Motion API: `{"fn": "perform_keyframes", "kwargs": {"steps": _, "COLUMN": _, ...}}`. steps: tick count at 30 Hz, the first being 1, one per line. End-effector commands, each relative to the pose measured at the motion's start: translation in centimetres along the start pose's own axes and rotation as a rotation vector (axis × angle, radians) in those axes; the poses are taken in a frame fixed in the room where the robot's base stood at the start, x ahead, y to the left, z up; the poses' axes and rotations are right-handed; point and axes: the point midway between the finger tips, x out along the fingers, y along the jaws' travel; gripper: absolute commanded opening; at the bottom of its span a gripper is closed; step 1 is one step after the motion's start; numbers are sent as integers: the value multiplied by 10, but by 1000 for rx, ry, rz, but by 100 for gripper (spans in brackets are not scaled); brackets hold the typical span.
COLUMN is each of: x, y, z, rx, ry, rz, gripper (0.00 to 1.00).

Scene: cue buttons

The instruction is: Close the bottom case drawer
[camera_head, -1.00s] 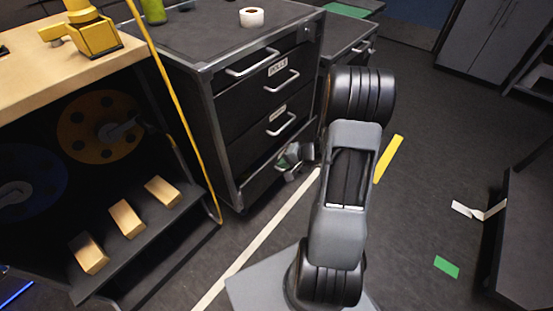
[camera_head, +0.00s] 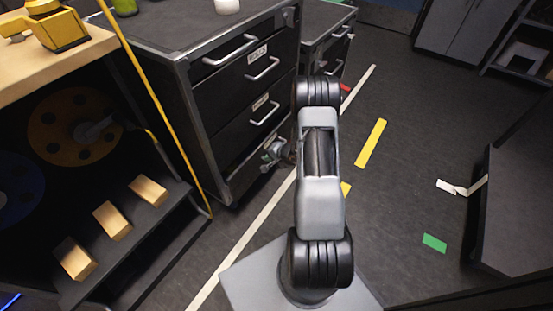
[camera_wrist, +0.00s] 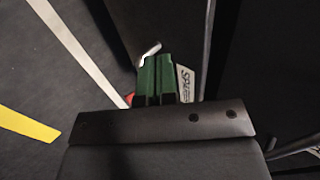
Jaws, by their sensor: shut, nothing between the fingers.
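The dark case (camera_head: 160,85) stands left of my arm in the head view, with a stack of drawers with silver handles. The bottom drawer (camera_head: 243,178) is at its foot, partly hidden by my gripper; I cannot tell how far it stands out. My gripper (camera_head: 272,152) is low at the bottom drawer's front, partly behind my arm. In the wrist view its green fingers (camera_wrist: 157,62) are together and hold nothing. A silver handle (camera_wrist: 150,50) shows close by their tips; contact is unclear. A white label (camera_wrist: 185,84) is partly hidden beside the fingers.
A shelf with several wooden blocks (camera_head: 112,220) and a yellow pole (camera_head: 165,110) stand left of the case. A second cabinet (camera_head: 325,40) stands behind it. A dark box-like structure (camera_head: 520,210) is at right. Floor between, with yellow tape (camera_head: 371,143), is clear.

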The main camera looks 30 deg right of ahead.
Motion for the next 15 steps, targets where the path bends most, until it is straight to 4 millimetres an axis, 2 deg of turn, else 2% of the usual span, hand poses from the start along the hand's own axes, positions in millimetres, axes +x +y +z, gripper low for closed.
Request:
{"fn": "perform_keyframes", "kwargs": {"steps": 6, "x": 16, "y": -17, "z": 0, "rx": -4, "ry": 1, "rz": -1, "gripper": 0}}
{"fn": "perform_keyframes", "kwargs": {"steps": 15, "x": 22, "y": -23, "z": 0, "rx": -2, "ry": 0, "rz": -2, "gripper": 0}}
